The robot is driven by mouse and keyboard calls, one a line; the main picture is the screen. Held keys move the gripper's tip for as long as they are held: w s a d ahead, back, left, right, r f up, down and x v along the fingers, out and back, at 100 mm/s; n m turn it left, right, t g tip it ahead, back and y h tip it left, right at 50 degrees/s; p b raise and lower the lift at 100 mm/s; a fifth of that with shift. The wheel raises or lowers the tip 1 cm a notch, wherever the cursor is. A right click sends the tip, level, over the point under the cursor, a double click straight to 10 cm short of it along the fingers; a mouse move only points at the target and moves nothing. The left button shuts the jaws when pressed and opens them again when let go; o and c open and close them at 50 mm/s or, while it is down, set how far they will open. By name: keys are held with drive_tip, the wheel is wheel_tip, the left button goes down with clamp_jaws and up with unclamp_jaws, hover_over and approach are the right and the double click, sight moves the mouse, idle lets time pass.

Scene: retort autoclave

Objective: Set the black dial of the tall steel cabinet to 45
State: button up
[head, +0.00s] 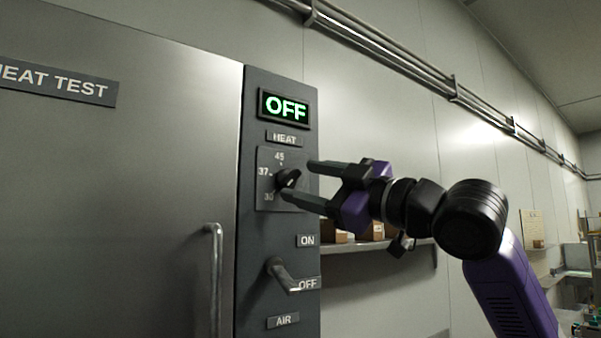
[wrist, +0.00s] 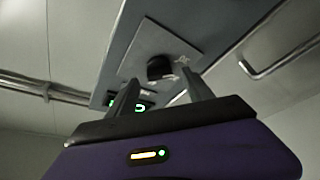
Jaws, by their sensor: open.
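The black dial (head: 288,179) sits on a grey plate (head: 266,160) marked 45 at the top, 37 at the left and 30 below, on the control strip of the tall steel cabinet (head: 130,190). Which mark the dial points at is unclear. My gripper (head: 298,182) is open, its fingers reaching in from the right, one above and one below the dial. In the wrist view the dial (wrist: 160,67) shows just beyond and between the open fingertips (wrist: 162,90). I cannot tell whether either finger touches it.
A lit display (head: 285,107) above the dial reads OFF. Below it a lever (head: 283,275) points towards its OFF label, above an AIR label. A vertical door handle (head: 214,280) stands out at the left. A shelf with boxes (head: 370,232) is behind my arm.

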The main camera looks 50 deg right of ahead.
drive_tip(key=shift+x, duration=1)
drive_tip(key=shift+c, duration=0.2)
clamp_jaws()
